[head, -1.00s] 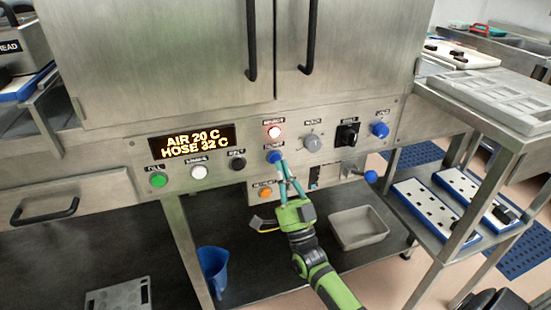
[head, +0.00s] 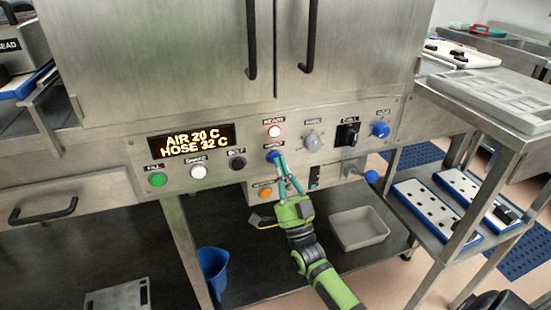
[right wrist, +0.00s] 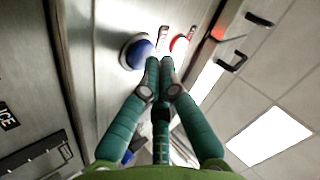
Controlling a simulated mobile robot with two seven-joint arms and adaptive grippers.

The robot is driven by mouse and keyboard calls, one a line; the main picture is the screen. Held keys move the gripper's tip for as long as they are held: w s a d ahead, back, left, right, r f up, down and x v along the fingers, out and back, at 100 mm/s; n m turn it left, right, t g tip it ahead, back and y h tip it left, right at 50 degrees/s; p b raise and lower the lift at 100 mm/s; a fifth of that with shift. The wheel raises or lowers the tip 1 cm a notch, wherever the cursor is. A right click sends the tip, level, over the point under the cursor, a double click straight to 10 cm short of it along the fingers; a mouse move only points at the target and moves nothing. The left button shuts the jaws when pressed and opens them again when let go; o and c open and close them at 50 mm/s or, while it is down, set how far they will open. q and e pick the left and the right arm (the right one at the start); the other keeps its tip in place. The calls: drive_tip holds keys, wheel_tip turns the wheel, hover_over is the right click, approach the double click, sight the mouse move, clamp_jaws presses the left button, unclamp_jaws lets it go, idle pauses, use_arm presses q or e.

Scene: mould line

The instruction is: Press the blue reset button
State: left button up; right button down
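The blue button (head: 273,156) sits on the steel control panel, just below a lit red-ringed white lamp (head: 274,132); its small label is too blurred to read surely. My right gripper (head: 280,161) reaches up from below, its green fingertips at the button's lower right edge. In the right wrist view, the fingertips (right wrist: 161,64) are together with nothing between them. The blue button (right wrist: 137,51) shows just left of the tips there. I cannot tell whether they touch it. My left gripper is not in view.
Close by on the panel are a grey knob (head: 312,140), a black switch (head: 347,133), a blue knob (head: 380,130), an orange button (head: 265,193) and a blue-ended lever (head: 371,176). A display (head: 192,142) reads AIR 20 C, HOSE 32 C. A grey tray (head: 358,229) lies below.

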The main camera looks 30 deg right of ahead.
drive_tip(key=shift+w+d, duration=0.1)
drive_tip(key=shift+w, duration=0.2)
idle(0.4)
drive_tip(key=shift+s+a, duration=0.3)
drive_tip(key=shift+s, duration=0.45)
drive_tip(key=shift+s+p, duration=0.1)
drive_tip(key=shift+p, duration=0.25)
